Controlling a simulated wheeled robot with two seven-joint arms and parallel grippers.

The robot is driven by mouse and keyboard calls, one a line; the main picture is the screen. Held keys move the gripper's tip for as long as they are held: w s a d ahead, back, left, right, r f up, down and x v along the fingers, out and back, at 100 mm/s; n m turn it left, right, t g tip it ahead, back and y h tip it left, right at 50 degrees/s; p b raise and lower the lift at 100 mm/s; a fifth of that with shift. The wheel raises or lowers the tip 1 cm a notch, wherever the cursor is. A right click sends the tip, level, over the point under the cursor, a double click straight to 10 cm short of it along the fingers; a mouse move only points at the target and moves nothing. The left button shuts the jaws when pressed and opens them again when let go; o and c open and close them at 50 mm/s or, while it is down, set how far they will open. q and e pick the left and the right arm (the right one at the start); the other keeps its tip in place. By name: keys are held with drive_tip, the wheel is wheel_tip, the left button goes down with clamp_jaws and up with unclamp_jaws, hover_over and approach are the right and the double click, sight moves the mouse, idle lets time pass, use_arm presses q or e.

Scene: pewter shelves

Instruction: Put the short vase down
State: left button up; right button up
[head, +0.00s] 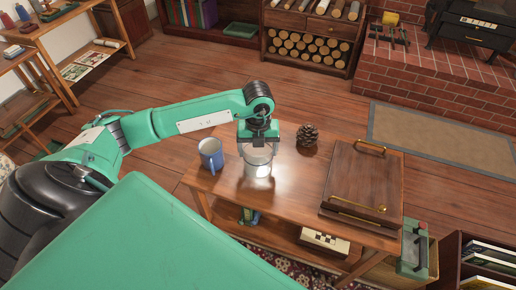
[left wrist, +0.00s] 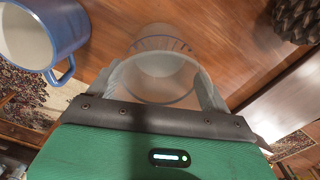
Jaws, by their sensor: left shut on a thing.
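The short vase (head: 258,168) is clear glass and upright. My left gripper (head: 258,146) points down from above and is shut on it. The vase is over the left part of the wooden table (head: 290,195); I cannot tell whether its base touches the tabletop. In the left wrist view, the vase (left wrist: 165,72) is between the two fingers of my left gripper (left wrist: 165,88), with wood beyond it. My right gripper is not in view.
A blue mug (head: 210,155) stands just left of the vase. A pine cone (head: 307,135) lies to its right, and a wooden box with brass handles (head: 363,180) covers the table's right side. Bare tabletop shows between the vase and the box.

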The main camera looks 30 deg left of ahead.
use_arm(q)
drive_tip(key=shift+f, duration=0.1)
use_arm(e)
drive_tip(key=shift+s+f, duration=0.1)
use_arm(q)
drive_tip(key=o, duration=1.5)
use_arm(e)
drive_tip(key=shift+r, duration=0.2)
use_arm(q)
drive_tip(key=shift+r, duration=0.4)
wheel_tip(320, 180, up, 12)
drive_tip(key=shift+f+p, duration=0.25)
drive_tip(key=shift+p, duration=0.25)
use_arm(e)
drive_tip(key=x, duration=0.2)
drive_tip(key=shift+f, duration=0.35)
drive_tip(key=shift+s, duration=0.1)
